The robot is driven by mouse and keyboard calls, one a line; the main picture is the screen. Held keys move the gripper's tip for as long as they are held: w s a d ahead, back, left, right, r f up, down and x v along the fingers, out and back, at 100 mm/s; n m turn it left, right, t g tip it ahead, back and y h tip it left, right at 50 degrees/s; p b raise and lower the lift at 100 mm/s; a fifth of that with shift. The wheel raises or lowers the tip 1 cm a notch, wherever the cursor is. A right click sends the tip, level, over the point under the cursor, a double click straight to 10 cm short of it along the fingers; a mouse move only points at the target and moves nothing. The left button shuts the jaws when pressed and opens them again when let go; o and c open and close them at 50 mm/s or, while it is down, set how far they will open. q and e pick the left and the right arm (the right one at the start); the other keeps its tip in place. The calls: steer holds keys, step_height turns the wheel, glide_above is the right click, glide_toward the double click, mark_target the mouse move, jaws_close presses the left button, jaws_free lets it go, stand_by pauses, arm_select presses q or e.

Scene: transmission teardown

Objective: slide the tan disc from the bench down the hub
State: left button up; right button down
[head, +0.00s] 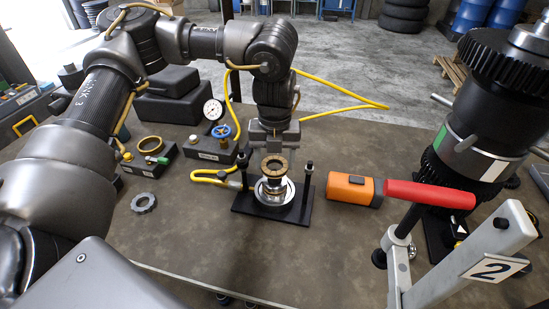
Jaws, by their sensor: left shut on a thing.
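The tan disc (274,173) is a toothed ring at the top of the hub (273,187). The hub is a silvery, stepped upright part on a black base plate (245,206) between two black posts. My left gripper (273,148) comes down from above and behind, and is shut on the disc. The fingertips are partly hidden, and I cannot tell how far the disc sits around the hub. My right gripper is not in view.
An orange and black block (352,189) lies right of the base plate. A grey toothed ring (144,203) lies on the bench to the left. A valve block with a blue wheel (221,131) and yellow hose stands behind. A red-handled press (430,195) and a large black gear assembly stand at right.

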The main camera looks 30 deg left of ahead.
arm_select(q)
steer(key=shift+f+b, duration=0.45)
steer(key=shift+f, duration=0.3)
steer(key=shift+f+b, duration=0.55)
steer(key=shift+f, duration=0.5)
steer(key=o, duration=1.2)
step_height(320, 180, up, 18)
steer(key=p, duration=0.6)
steer(key=shift+f+p, duration=0.1)
steer(key=shift+p, duration=0.2)
